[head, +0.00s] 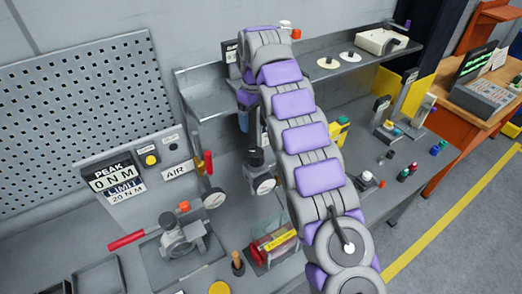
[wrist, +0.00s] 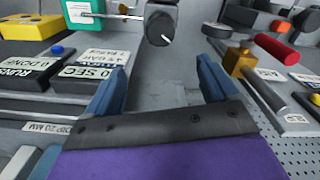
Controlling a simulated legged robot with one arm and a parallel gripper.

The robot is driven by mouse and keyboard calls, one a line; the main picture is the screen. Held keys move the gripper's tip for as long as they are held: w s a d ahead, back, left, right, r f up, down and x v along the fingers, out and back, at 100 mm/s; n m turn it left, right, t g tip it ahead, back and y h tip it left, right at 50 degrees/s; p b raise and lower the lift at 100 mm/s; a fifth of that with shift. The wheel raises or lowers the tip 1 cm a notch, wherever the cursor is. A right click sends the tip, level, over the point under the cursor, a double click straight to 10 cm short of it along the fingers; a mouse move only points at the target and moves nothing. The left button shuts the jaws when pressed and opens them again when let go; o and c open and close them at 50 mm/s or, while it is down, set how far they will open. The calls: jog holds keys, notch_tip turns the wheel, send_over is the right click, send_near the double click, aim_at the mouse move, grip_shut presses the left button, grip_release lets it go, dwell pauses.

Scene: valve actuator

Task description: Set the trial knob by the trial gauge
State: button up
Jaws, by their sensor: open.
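In the wrist view, my gripper (wrist: 160,85) has its two blue fingers spread apart with nothing between them. A dark round knob (wrist: 160,28) with a white mark shows beyond the fingers, near the top middle and apart from them. No label reading "trial" is legible, so I cannot tell for sure if it is the trial knob. In the head view, a round white gauge (head: 264,185) sits below a black-topped fitting (head: 256,158), left of my arm. Which one is the trial gauge is unclear.
Wrist view: counter boxes (wrist: 30,72) and a "0 SEC" display (wrist: 85,75) stand left; a red-handled brass valve (wrist: 240,60) stands right. Head view: a red-levered valve (head: 180,238) is at lower left, a shelf (head: 335,68) above, and small coloured parts (head: 403,175) right.

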aim_at(256, 150)
notch_tip(256, 150, down, 16)
jog(key=b, duration=0.3)
jog(key=shift+d, duration=0.1)
jog(key=shift+f, duration=0.65)
jog(key=shift+a, duration=0.2)
jog(key=c, duration=1)
